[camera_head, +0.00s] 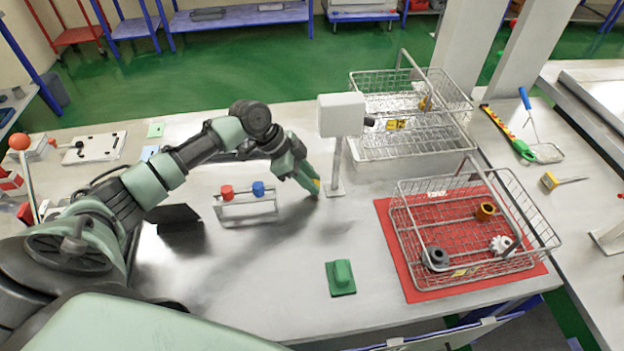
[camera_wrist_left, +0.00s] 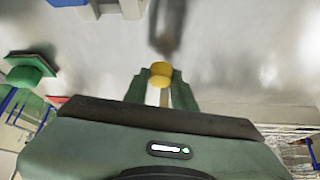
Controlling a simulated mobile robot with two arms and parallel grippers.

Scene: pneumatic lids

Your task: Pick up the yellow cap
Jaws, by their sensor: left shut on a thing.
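The yellow cap (camera_wrist_left: 160,72) shows in the left wrist view between the fingertips of my left gripper (camera_wrist_left: 162,92), which is shut on it. In the head view my left gripper (camera_head: 310,184) points down between the small rack and the grey post, with a little yellow (camera_head: 317,183) at its tips. The fingers hide much of the cap there. A bare grey surface lies beyond the cap in the wrist view. My right gripper is not in view.
A wire rack (camera_head: 247,210) holds a red cap (camera_head: 227,191) and a blue cap (camera_head: 258,188). A green block (camera_head: 341,278) lies at the front. A post with a white box (camera_head: 341,114) stands close to the gripper. A wire basket with parts sits on a red mat (camera_head: 398,262).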

